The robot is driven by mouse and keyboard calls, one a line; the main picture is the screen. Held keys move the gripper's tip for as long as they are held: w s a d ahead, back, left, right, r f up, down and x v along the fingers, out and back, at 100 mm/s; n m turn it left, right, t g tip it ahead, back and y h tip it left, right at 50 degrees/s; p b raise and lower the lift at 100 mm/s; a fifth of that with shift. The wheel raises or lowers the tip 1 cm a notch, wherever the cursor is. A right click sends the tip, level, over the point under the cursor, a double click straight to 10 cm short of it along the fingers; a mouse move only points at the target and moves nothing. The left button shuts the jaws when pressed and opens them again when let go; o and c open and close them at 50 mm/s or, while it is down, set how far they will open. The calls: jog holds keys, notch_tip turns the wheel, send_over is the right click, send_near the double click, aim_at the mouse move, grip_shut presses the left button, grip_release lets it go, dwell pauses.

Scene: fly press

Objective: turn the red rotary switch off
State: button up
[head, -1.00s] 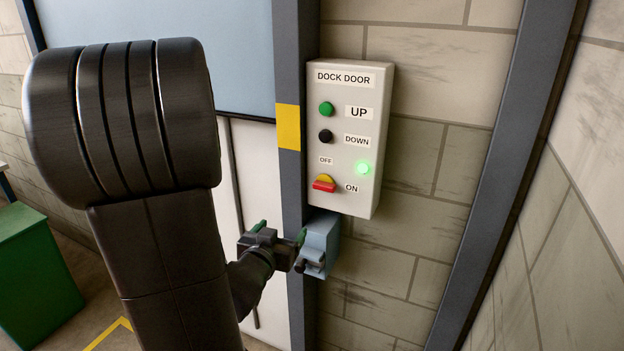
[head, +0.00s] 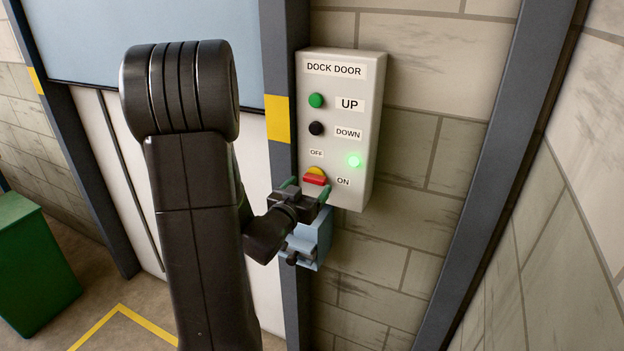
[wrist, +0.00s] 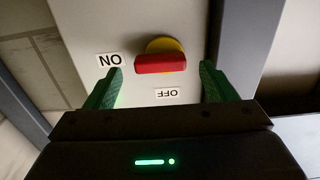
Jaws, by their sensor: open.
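The red rotary switch (head: 314,179) has a red handle on a yellow base, low on the grey DOCK DOOR box (head: 368,95). Its OFF label (head: 316,153) is above it and its ON label (head: 343,182) is to its right. The green lamp (head: 354,160) is lit. My gripper (head: 306,190) is open just in front of and below the switch. In the wrist view, which is upside down, the red handle (wrist: 160,64) lies crosswise between and beyond the two green fingertips (wrist: 160,82). No contact shows.
A green UP button (head: 316,101) and a black DOWN button (head: 316,129) are higher on the box. A blue-grey fixture (head: 318,243) sits just under the box. A dark post (head: 279,70) stands at its left. A green bin (head: 35,265) is far left.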

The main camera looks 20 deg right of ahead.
aim_at(316, 178)
jog(key=shift+x, duration=1.4)
jog(key=shift+c, duration=0.2)
jog(key=c, duration=1)
jog(key=shift+o, duration=0.3)
